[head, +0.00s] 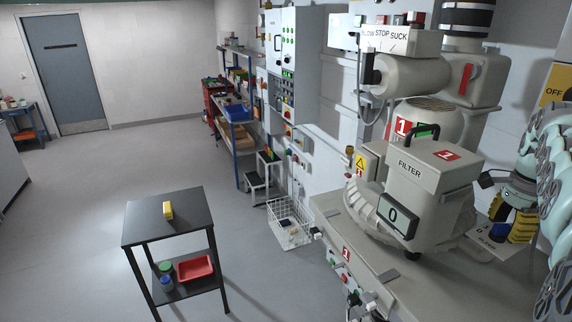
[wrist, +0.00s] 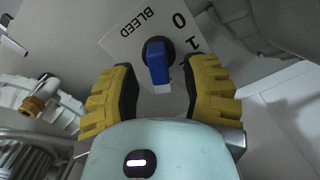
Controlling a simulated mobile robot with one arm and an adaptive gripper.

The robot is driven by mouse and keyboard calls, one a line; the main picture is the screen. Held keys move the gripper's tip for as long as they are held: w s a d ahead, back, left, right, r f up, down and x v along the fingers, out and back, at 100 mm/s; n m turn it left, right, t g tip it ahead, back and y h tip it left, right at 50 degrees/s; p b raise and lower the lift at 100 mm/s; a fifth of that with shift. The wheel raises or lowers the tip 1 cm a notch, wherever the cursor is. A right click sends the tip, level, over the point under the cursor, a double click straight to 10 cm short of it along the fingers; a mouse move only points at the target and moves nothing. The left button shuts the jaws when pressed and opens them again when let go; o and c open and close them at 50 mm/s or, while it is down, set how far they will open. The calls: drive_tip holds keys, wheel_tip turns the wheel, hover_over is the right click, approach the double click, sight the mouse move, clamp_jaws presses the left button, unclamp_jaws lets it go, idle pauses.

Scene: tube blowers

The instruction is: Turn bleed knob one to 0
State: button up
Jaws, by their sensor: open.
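The bleed knob is a blue handle (wrist: 158,65) on a dark round base, in the upper middle of the wrist view. Its white plate (wrist: 122,40) reads BLEED, with 0 and 1 at the right of the knob. I cannot tell for sure which mark the knob points to. My gripper (wrist: 163,72) has its yellow ridged fingers spread, one on each side of the knob, with visible gaps. In the head view my gripper (head: 514,224) is at the right, beside the filter machine. The BLEED plate (head: 487,247) is partly hidden there.
In the wrist view a brass fitting (wrist: 35,103) lies left. A black table (head: 150,225) stands on open floor, with a wire basket (head: 290,235) nearby.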

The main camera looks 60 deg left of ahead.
drive_tip(key=shift+o, duration=0.4)
drive_tip(key=shift+a+f, duration=0.15)
clamp_jaws()
